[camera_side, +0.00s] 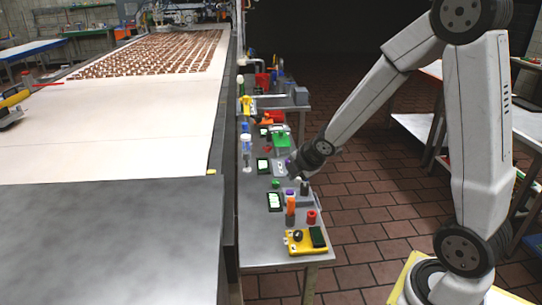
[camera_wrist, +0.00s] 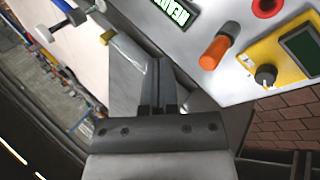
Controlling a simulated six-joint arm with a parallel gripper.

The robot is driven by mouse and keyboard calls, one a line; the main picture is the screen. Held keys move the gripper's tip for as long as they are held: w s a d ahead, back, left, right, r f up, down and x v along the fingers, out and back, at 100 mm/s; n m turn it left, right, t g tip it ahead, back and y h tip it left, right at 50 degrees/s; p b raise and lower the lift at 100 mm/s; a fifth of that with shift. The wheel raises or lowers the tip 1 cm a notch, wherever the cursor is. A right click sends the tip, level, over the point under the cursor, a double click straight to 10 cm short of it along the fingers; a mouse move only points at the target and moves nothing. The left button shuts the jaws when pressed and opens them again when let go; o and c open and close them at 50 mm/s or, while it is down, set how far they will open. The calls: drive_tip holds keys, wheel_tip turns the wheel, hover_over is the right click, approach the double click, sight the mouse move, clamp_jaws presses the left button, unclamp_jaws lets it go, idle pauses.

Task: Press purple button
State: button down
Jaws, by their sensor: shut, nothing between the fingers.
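My gripper (camera_side: 293,175) hangs over the narrow metal bench in the side view, at the end of my arm reaching in from the right. In the wrist view its fingers (camera_wrist: 158,92) are together with nothing between them. A small purple spot (camera_side: 289,191), which may be the purple button, shows behind the orange lever in the side view. Another small purple spot (camera_side: 288,161) shows just beyond my gripper. Both are too small to tell for certain. I see no purple button in the wrist view. I cannot tell whether my gripper touches anything.
An orange lever (camera_side: 291,204), a red button (camera_side: 311,217) and a yellow box (camera_side: 306,241) with a knob and dark screen stand at the bench's near end. Several small displays and a green block (camera_side: 282,140) line the bench. A wide conveyor (camera_side: 120,130) runs along the left.

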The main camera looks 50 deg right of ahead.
sight(291, 193)
drive_tip(key=w+d+n+t, duration=0.2)
drive_tip(key=w+d+n, duration=0.2)
drive_tip(key=n, duration=0.5)
drive_tip(key=shift+w+d+r, duration=0.15)
drive_tip(key=shift+d+r, duration=0.2)
drive_tip(key=shift+d, duration=0.5)
drive_tip(key=shift+f, duration=0.2)
drive_tip(key=shift+f, duration=4.2)
drive_tip(key=shift+f, duration=0.2)
drive_tip(key=shift+f, duration=0.25)
drive_tip(key=shift+f, duration=0.45)
drive_tip(key=shift+r, duration=0.9)
